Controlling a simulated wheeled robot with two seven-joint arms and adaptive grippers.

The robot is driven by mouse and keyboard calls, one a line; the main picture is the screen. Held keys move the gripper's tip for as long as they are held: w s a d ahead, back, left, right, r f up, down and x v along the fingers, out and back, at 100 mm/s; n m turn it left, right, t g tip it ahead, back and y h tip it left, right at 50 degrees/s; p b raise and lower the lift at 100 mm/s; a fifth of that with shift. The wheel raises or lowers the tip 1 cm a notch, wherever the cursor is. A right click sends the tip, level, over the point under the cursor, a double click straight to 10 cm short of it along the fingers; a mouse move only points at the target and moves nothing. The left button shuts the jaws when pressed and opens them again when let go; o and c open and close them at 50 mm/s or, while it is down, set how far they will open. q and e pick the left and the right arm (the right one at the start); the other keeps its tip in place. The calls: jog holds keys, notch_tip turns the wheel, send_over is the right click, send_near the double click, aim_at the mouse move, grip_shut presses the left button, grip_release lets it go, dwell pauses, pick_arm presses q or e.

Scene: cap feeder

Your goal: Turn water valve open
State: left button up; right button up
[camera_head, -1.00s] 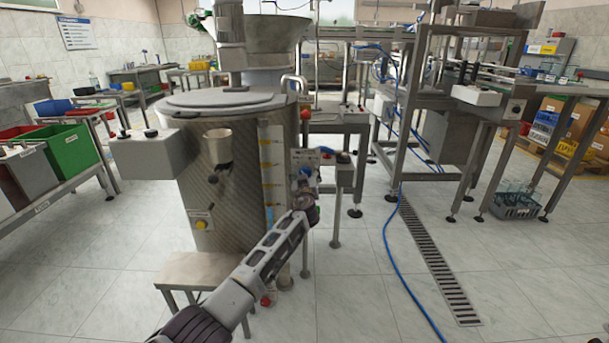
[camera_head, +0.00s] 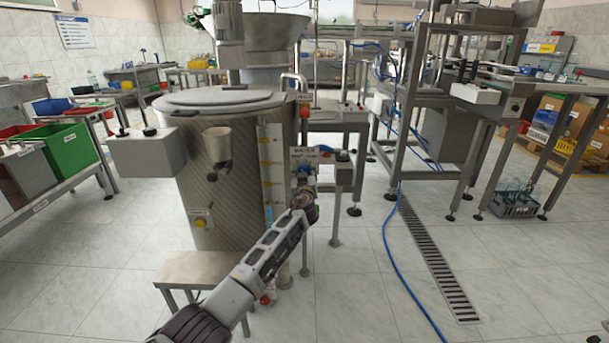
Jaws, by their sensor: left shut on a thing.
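A metal tank (camera_head: 225,200) with a lid stands left of centre. On its right side is a small valve with a blue part (camera_head: 304,171), below a white label plate (camera_head: 304,154). My left gripper (camera_head: 304,190) reaches up from the bottom and is shut at this valve, on its blue handle as far as I can tell. The fingertips are small and partly hidden by my own wrist, so the exact grip and the handle's angle are unclear. My right gripper is not in view.
A grey box (camera_head: 147,153) juts from the tank's left front. A small metal step (camera_head: 203,268) stands below the tank. A steel stand (camera_head: 345,175) is close right of the valve. A blue hose (camera_head: 389,247) and a drain grate (camera_head: 435,260) cross the open floor at right.

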pick_arm(q)
jog(key=shift+m+b, duration=0.55)
jog(key=shift+m, duration=1.35)
jog(key=m, duration=0.4)
jog(key=m+p, duration=0.1)
jog(key=m, duration=0.3)
jog(key=m+p, duration=0.1)
jog(key=m, duration=0.4)
jog(key=shift+p, duration=0.4)
jog(key=shift+m, duration=0.3)
jog(key=o, duration=1)
jog(key=shift+o, duration=0.2)
